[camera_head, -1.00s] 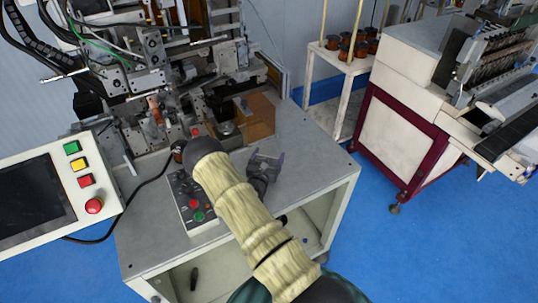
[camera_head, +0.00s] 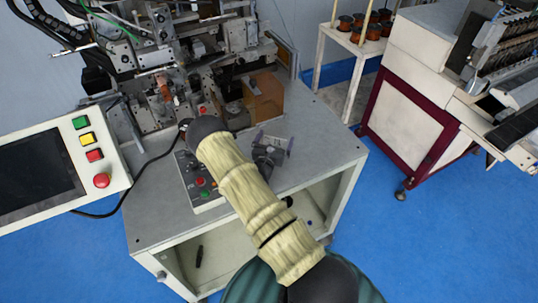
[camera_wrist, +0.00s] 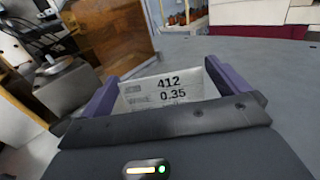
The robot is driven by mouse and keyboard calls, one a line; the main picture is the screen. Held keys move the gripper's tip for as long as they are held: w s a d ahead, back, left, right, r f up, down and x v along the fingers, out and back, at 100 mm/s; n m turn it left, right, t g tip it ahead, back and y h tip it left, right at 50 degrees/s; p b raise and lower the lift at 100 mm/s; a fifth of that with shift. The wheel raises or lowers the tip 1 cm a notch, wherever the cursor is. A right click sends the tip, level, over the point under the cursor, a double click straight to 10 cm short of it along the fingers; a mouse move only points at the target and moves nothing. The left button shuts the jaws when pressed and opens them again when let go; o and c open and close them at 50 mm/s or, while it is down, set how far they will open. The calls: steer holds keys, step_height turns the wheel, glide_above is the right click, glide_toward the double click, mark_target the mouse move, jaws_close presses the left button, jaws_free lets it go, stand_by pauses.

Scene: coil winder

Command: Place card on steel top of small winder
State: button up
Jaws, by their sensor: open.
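The small winder (camera_head: 165,75) stands on a grey steel top (camera_head: 325,125) in the head view. A pale card (camera_wrist: 170,92) marked "412" and "0.35" shows in the wrist view, between the two purple fingers of my gripper (camera_head: 274,143). My gripper is open, with a finger at each side of the card, low over the clear right part of the steel top. It also shows in the wrist view (camera_wrist: 163,72). The card's near edge is hidden by the gripper body. I cannot tell whether the card lies flat on the steel. I cannot make out the card in the head view.
A button box (camera_head: 200,182) lies left of my gripper, and a brown block (camera_head: 264,97) stands behind it. A screen panel (camera_head: 50,170) is at the left. A white shelf (camera_head: 345,48) with copper spools and a white-and-maroon machine (camera_head: 415,115) stand beyond the right edge.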

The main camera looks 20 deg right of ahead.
steer(key=b+v, duration=0.4)
steer(key=v, duration=0.6)
steer(key=shift+s+a, duration=0.2)
steer(key=shift+a, duration=0.05)
steer(key=shift+d, duration=0.1)
